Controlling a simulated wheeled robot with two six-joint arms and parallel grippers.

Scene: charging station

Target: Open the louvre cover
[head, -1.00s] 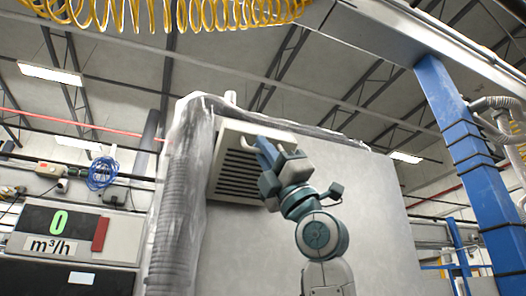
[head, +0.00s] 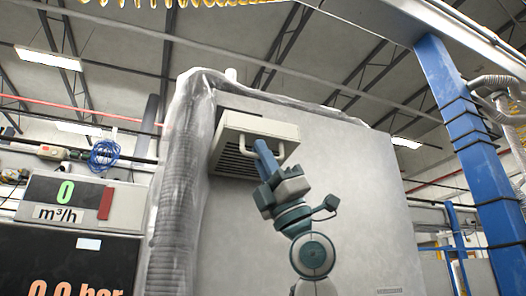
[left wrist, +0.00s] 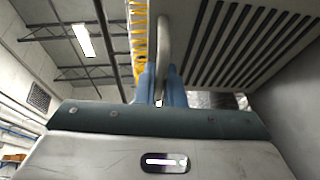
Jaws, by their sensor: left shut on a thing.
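The louvre cover (head: 279,131) is a beige panel on the upper part of a large grey cabinet, with dark slats (head: 235,165) showing below its beige face. It stands out from the cabinet at an angle. In the left wrist view its slats (left wrist: 250,40) fill the upper right. A pale bar handle (head: 246,146) is on the cover; it also shows in the left wrist view (left wrist: 164,40). My left gripper (head: 261,146) comes from below right, its blue fingers (left wrist: 161,85) on both sides of the handle, shut on it. My right gripper is out of view.
The cabinet (head: 345,190) has a plastic-wrapped duct (head: 175,190) along its left edge. A blue post (head: 465,140) stands at the right, and a display panel (head: 80,205) at the left.

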